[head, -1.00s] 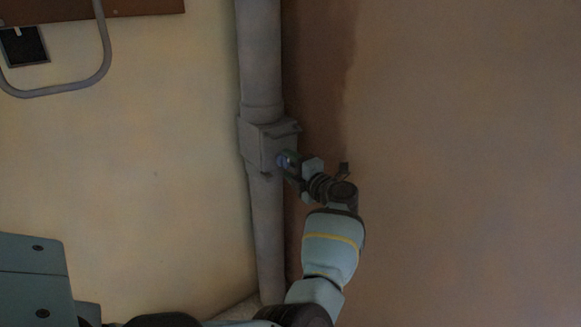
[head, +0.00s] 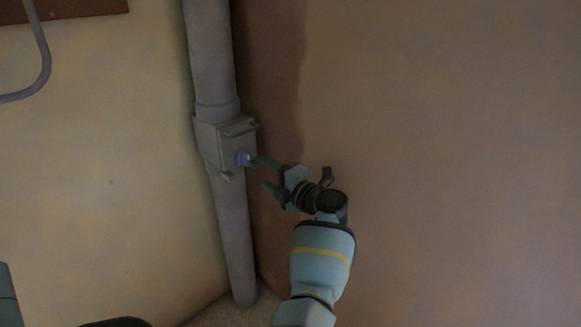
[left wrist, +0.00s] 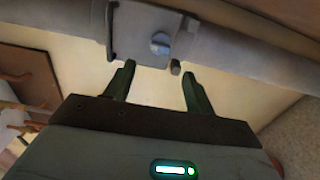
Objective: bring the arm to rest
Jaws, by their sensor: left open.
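My left gripper (head: 267,174) is open and empty in the head view, a little to the right of the grey box on the pipe. In the left wrist view its two dark green fingers (left wrist: 157,82) stand apart with pale wall between them. In the left wrist view the knob (left wrist: 160,43) lies beyond the fingertips, clear of both. My right gripper does not show.
A grey vertical pipe (head: 238,240) runs down the wall corner through the box. A cable (head: 43,60) hangs at the upper left beside a brown board (head: 75,8). The brown wall (head: 450,150) on the right is bare.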

